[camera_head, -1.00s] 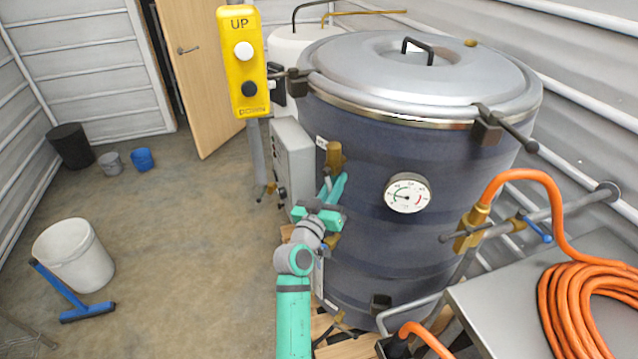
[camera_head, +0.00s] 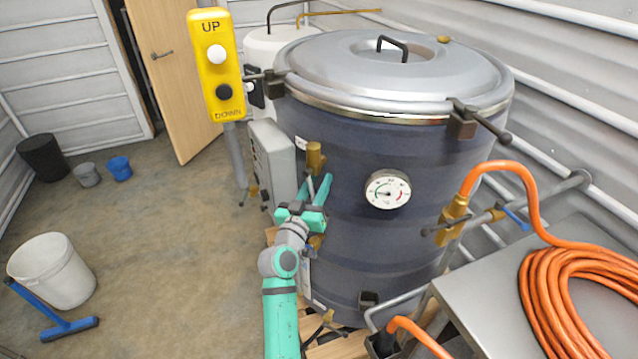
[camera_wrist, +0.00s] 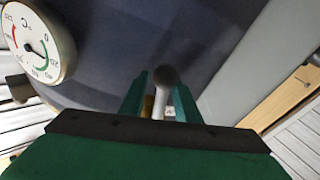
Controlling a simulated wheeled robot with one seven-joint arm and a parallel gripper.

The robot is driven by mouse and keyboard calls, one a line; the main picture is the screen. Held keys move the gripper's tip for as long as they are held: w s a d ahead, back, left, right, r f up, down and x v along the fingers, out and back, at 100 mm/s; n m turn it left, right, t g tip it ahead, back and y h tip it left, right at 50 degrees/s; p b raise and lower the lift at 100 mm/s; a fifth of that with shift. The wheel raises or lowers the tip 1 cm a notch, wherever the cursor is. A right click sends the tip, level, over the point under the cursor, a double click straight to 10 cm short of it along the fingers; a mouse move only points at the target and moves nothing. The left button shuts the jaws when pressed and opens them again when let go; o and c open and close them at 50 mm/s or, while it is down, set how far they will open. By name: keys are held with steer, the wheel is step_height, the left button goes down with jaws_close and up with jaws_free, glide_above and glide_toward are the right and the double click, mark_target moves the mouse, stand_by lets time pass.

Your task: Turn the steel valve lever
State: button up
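The steel valve lever shows in the wrist view as a pale rod with a dark round knob (camera_wrist: 167,77). It lies between my gripper's two teal fingers, with a gap visible on the sides. My gripper (camera_wrist: 160,95) is open around it. In the head view, my gripper (camera_head: 312,193) is at the left front of the dark blue drum (camera_head: 400,240), just below a brass fitting (camera_head: 314,158). The lever is a thin grey rod (camera_head: 310,186) there, partly hidden by the fingers. Contact with either finger cannot be told.
A dial gauge (camera_head: 388,189) sits right of my gripper on the drum. A grey box (camera_head: 270,160) and a yellow UP pendant (camera_head: 216,65) stand left. A steel table (camera_head: 500,305) with an orange hose (camera_head: 570,290) is at right. Floor at left is mostly open.

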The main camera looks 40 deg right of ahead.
steer(key=v, duration=1.1)
steer(key=shift+d+f, duration=0.1)
